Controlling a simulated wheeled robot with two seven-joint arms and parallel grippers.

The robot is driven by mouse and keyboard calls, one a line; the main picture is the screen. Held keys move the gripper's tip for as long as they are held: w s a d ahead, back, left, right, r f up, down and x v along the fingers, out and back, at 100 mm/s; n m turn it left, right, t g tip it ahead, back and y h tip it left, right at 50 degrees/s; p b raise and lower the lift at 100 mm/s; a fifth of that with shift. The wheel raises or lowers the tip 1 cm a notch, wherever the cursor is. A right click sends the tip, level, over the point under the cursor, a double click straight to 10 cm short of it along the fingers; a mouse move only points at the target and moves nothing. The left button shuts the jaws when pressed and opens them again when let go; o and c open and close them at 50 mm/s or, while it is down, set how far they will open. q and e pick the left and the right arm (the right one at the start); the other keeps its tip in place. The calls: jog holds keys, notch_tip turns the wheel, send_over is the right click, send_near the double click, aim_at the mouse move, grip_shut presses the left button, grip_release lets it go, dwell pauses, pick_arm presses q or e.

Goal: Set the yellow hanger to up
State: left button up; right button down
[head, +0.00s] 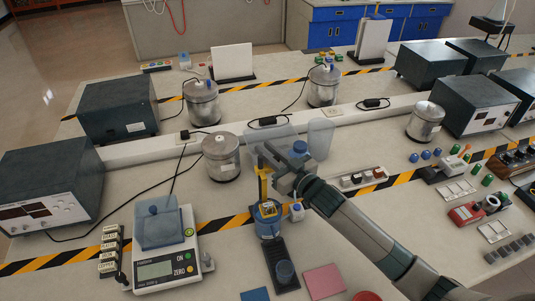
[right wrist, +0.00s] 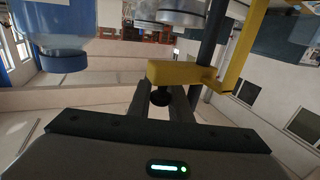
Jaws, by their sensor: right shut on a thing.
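The yellow hanger (head: 263,182) is a slim yellow bracket on a small stand with a dark base (head: 281,252), near the middle of the bench in the head view. A blue vessel (head: 267,222) sits below it on the stand. In the right wrist view the hanger (right wrist: 185,73) runs sideways across a dark upright post (right wrist: 211,45). My right gripper (head: 272,172) reaches the hanger from the right, near its upper part. Its fingers (right wrist: 168,100) are shut at the hanger's near end, around a small black knob (right wrist: 161,97). My left gripper is not in view.
A scale (head: 163,258) with a blue container stands left of the stand. A metal pot (head: 221,157) and a clear beaker (head: 320,138) stand behind. A small blue-capped bottle (head: 297,211) is close on the right. A pink pad (head: 324,281) lies in front.

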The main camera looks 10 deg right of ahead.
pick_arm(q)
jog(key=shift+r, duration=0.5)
pick_arm(e)
jog(key=shift+w+r, duration=0.1)
jog(key=shift+r, duration=0.8)
jog(key=c, duration=1.9)
grip_release()
jog(key=shift+r, duration=0.1)
jog(key=shift+c, duration=0.2)
jog(key=shift+f, duration=0.2)
